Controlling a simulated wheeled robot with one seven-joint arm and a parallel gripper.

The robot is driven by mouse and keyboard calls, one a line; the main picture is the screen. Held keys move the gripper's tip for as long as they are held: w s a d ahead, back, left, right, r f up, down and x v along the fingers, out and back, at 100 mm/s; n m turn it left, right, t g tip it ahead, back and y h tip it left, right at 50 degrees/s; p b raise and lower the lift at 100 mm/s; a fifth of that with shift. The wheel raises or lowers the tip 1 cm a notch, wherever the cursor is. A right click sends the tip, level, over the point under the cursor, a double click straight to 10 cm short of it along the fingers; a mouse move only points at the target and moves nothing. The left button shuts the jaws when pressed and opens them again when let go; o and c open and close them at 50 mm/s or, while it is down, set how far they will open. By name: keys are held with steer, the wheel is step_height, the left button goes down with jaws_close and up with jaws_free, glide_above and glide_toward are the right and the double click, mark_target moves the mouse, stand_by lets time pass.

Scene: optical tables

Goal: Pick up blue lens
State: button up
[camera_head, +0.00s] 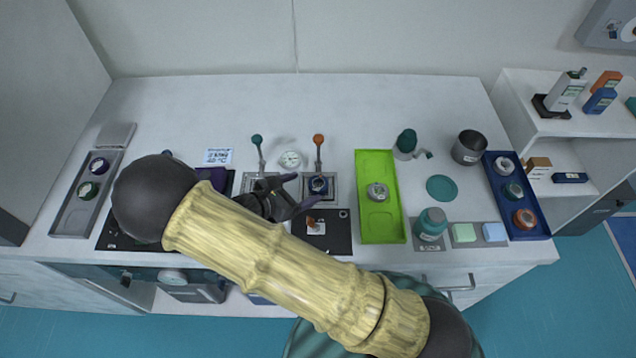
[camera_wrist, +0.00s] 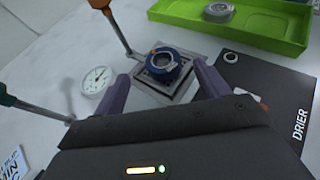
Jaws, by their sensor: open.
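The blue lens (camera_wrist: 162,66), a blue ring with a pale centre, sits on a square grey metal plate (camera_wrist: 188,93) in the wrist view. In the head view the blue lens (camera_head: 318,185) stands at the middle of the table, just right of my gripper (camera_head: 294,192). My gripper (camera_wrist: 160,90) is open in the wrist view, its two purple fingers apart on either side of the plate. The lens lies beyond the fingertips, roughly between their lines, and nothing is held. My arm hides part of the table's front in the head view.
An orange-knobbed lever (camera_head: 318,150) stands behind the lens and a teal-knobbed lever (camera_head: 258,150) to its left. A round dial (camera_head: 290,160) lies between them. A black DRIER mat (camera_wrist: 262,105) is at the right. A green tray (camera_head: 379,225) lies further right.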

mark_target(317, 183)
steer(key=shift+d, duration=0.1)
steer(key=p+x, duration=0.1)
steer(key=x, duration=0.4)
steer(key=shift+f, duration=0.15)
steer(key=shift+s, duration=0.1)
stand_by(0.3)
steer(key=c, duration=1.1)
step_height(317, 183, up, 10)
steer(key=shift+r+b, duration=0.1)
steer(key=shift+b, duration=0.2)
